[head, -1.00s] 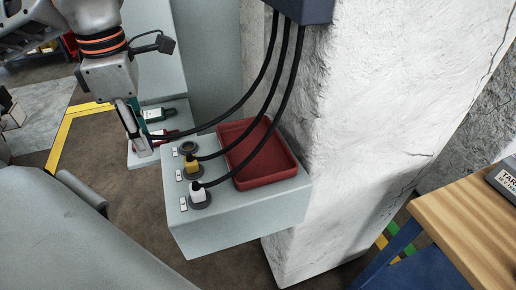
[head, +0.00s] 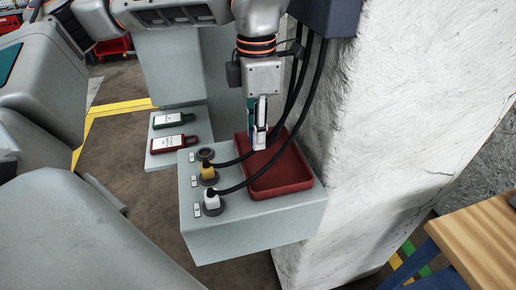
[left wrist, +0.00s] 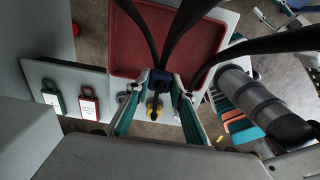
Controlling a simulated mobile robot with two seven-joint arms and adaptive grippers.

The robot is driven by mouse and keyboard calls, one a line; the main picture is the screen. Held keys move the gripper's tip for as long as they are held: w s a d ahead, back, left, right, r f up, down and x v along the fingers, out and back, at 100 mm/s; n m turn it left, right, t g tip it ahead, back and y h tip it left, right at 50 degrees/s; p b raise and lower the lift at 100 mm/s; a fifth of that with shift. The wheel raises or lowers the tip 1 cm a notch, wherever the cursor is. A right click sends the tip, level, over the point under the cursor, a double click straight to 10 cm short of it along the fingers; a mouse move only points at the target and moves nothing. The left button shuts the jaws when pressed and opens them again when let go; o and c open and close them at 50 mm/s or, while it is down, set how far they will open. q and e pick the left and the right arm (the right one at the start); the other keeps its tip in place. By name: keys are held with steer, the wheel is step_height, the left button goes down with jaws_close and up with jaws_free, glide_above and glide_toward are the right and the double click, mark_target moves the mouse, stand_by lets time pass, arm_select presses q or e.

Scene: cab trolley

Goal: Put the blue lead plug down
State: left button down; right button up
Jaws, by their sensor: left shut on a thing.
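My left gripper (head: 260,138) comes down over the red tray (head: 285,181), near its far left part in the head view. It is shut on the blue lead plug (left wrist: 160,79), which shows between the fingertips in the left wrist view; in the head view the fingers hide it. The plug's black cable runs up to the dark box on the pillar. I cannot tell the exact height of the plug above the tray. The tray also shows in the left wrist view (left wrist: 180,40) and looks empty. My right gripper is not in view.
Beside the tray are an empty round socket (head: 205,155), a yellow plug (head: 207,171) and a white plug (head: 212,202), both seated. Their black cables cross the tray. A white pillar (head: 385,130) stands at right. Green (head: 175,119) and red (head: 173,144) tagged padlocks lie on a ledge.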

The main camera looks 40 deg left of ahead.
arm_select(q)
step_height(320, 180, down, 4)
steer(key=shift+f, duration=0.1)
steer(key=shift+w+d+f, duration=0.1)
steer(key=shift+f, duration=0.45)
steer(key=shift+f, duration=0.15)
steer(key=c, duration=1.8)
jaws_free()
steer(key=shift+o, duration=0.2)
steer(key=shift+r, duration=3.95)
